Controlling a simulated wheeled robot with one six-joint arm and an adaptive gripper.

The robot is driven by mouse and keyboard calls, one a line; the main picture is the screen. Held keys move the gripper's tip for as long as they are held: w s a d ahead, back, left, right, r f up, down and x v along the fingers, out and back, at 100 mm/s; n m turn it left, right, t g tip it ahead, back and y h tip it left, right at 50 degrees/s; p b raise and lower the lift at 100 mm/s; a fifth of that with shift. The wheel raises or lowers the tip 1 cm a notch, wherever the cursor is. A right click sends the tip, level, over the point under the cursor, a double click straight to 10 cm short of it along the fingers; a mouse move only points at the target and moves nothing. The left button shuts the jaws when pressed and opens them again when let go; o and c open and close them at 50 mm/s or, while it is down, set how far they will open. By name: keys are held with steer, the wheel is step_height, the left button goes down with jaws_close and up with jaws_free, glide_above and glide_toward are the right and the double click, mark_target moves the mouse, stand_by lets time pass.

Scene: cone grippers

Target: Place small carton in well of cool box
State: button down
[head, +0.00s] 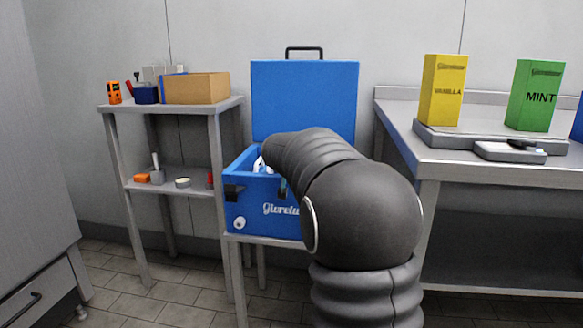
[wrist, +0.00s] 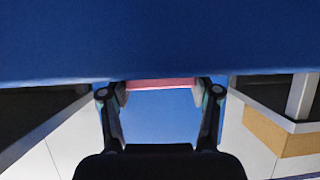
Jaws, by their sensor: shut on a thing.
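The blue cool box (head: 255,207) stands on a metal stand with its lid (head: 305,98) raised at the back. Something white and light blue shows just inside its left part. My arm reaches over the box and hides most of its opening and my gripper in the head view. In the wrist view my gripper (wrist: 160,92) is shut on the small carton (wrist: 160,83), seen as a pinkish-red strip between the fingertips. Blue surfaces lie above and beyond the fingers. I cannot tell whether the carton touches the box.
A metal shelf (head: 130,107) at left holds a cardboard box (head: 195,88) and small tools. A metal bench (head: 400,112) at right bears a yellow vanilla carton (head: 443,90), a green mint carton (head: 535,95) and a scale (head: 508,151). A grey cabinet (head: 35,170) stands at far left.

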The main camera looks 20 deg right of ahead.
steer(key=shift+f, duration=0.5)
steer(key=shift+c, duration=1.2)
jaws_free()
steer(key=shift+r, duration=0.5)
steer(key=p+v, duration=0.4)
steer(key=v, duration=0.8)
